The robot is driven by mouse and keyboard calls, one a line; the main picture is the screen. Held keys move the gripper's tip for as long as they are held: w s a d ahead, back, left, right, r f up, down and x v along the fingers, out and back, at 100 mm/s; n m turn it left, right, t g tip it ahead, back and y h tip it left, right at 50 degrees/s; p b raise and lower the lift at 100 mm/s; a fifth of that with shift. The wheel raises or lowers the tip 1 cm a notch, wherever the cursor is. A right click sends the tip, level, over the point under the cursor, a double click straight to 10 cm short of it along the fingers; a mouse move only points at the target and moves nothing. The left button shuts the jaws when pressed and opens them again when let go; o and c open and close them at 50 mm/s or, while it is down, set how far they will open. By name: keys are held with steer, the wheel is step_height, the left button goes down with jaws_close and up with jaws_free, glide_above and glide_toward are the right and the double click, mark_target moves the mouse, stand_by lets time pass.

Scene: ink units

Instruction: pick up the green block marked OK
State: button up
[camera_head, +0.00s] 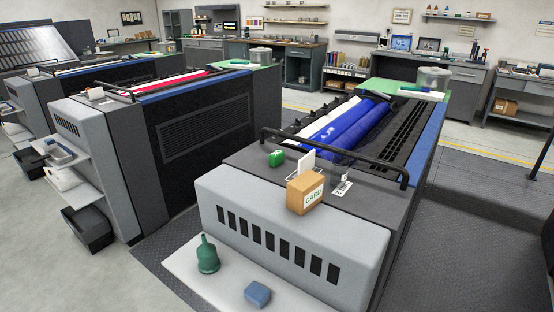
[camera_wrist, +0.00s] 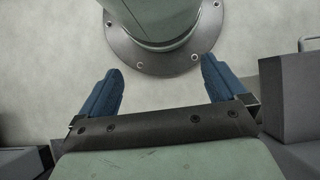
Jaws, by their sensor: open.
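A small green block (camera_head: 276,158) sits on the dark top of the nearest press, near its front left corner, in the head view. A pale mark shows on it, too small to read. It stands just left of a white card and by the black rail. My gripper (camera_wrist: 160,66) shows only in the wrist view, with two blue fingers spread wide and nothing between them. The green block is not in the wrist view, and my gripper is not in the head view, so the gripper is away from the block.
A cardboard box (camera_head: 305,193) marked CARD stands right of the block. A white card (camera_head: 302,160), a clear labelled holder (camera_head: 341,187) and a black rail (camera_head: 335,155) are close by. Blue rollers (camera_head: 345,127) lie behind. A green bottle (camera_head: 207,256) and blue block (camera_head: 257,294) are on the lower shelf.

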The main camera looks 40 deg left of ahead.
steer(key=shift+c, duration=0.6)
